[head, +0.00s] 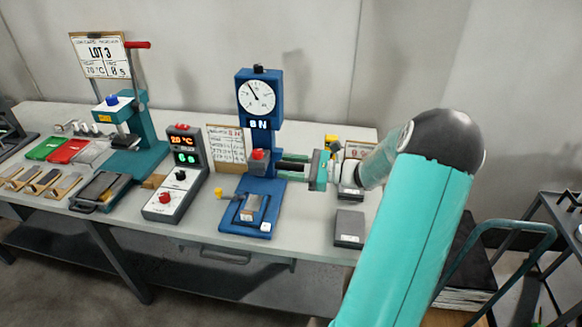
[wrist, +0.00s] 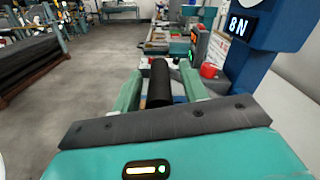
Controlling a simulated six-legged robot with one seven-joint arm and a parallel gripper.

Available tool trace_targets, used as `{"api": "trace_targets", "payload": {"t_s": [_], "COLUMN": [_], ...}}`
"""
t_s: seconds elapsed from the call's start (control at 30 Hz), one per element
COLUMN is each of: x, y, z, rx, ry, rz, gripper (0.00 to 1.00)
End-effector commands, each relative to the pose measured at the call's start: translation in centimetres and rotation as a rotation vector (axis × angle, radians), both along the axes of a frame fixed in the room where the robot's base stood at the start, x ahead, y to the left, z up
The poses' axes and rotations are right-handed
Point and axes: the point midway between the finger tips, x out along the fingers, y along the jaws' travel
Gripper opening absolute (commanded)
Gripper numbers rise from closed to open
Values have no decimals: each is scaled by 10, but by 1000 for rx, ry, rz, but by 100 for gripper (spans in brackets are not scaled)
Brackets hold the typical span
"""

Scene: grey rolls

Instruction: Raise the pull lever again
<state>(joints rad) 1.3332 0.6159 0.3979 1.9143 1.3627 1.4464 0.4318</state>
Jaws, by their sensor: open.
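A blue gauge stand (head: 262,140) with a round dial and a lit readout stands on the bench; its blue body and 8N readout also show at the right of the wrist view (wrist: 238,25). My gripper (head: 284,167) reaches in from the right beside its column. In the wrist view my gripper (wrist: 161,82) is open, with a black cylindrical grip (wrist: 159,84) between its green fingers. The grip looks like the lever's handle; gaps show beside it, and it is not clamped. Its link to the stand is hidden.
A teal press (head: 137,140) with a red-ended handle (head: 137,45) stands at left. A control box (head: 180,170) with red and green displays stands between. Trays and small parts cover the bench's left. A grey box (head: 349,228) sits below my gripper. A dark cart (head: 550,225) stands at right.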

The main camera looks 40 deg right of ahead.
Motion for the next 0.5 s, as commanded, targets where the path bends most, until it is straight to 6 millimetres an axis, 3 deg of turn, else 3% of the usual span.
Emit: {"api": "trace_targets", "payload": {"t_s": [0.17,0.37,0.5], "x": [0,-1,-1], "y": [0,0,0], "z": [0,0,0], "rx": [0,0,0], "ry": [0,0,0], "rz": [0,0,0], "gripper": [41,2,0]}}
